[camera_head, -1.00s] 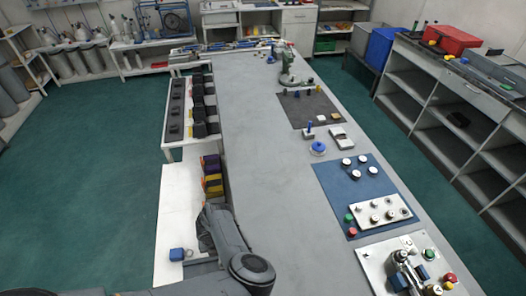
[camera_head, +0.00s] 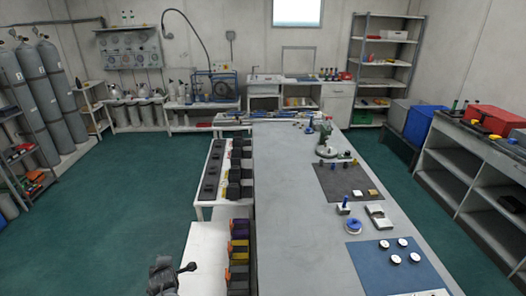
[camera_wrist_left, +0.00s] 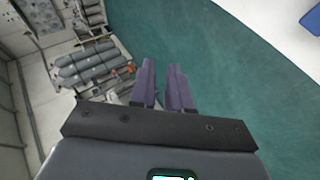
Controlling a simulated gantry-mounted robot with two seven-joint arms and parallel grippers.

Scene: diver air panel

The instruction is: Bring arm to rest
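In the head view a dark grey part of my left arm (camera_head: 165,277) shows at the lower left, beside the white side shelf and off the long grey bench (camera_head: 290,215). In the left wrist view my left gripper (camera_wrist_left: 162,65) has two purple-grey fingers with a narrow gap between them. No object shows in that gap, and the fingers point over green floor. My right gripper is in neither current view.
A dark mat (camera_head: 340,184) and a blue mat (camera_head: 375,270) with white-topped knobs lie on the bench's right side. Open grey shelving (camera_head: 460,180) stands at right, grey cylinders (camera_head: 50,95) at far left. The green floor (camera_head: 110,200) at left is clear.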

